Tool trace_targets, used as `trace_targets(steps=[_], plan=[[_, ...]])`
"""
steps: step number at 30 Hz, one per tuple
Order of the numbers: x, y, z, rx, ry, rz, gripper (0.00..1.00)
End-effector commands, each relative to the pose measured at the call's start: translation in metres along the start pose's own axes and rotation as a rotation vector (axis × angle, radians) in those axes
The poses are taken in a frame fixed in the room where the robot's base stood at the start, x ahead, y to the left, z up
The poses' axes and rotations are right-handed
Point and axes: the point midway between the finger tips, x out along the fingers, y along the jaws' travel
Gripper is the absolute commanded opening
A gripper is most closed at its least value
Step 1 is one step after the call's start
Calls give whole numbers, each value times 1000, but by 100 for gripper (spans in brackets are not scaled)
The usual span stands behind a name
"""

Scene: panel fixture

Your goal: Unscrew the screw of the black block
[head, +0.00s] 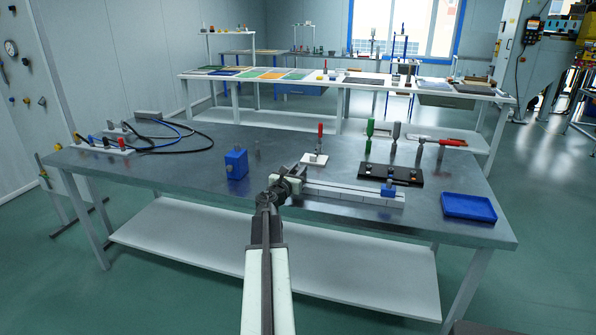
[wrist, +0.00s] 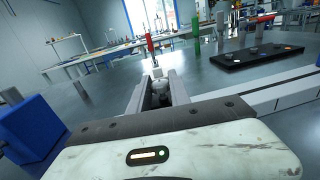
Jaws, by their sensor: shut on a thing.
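My gripper (head: 294,173) is over the middle of the metal table, its fingers pointing away from the head camera. In the wrist view, the two grey fingers (wrist: 158,92) are closed on a small grey, rounded piece (wrist: 159,87) that looks like the screw's head. Something dark shows just below it between the fingers. The black block itself is mostly hidden by my gripper in both views, so I cannot tell how far the screw sits in it.
A blue block (head: 236,164) stands left of my gripper. A white rail (head: 345,193) with a blue slider (head: 388,192) lies right. Behind are a red-handled clamp (head: 320,131) and a black board (head: 408,177). A blue tray (head: 468,207) sits at the right; cables (head: 190,136) lie left.

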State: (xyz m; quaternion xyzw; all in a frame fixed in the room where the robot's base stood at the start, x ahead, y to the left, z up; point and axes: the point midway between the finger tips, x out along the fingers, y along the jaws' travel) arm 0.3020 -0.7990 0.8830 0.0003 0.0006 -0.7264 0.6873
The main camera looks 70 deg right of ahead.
Motion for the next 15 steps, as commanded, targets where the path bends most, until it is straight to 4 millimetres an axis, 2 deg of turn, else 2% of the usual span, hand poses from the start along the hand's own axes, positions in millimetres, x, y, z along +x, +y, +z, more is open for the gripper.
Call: trace_targets(steps=[8,15], plan=[[7,-2,0,0,0,49,0],[8,-5,0,0,0,202,0]])
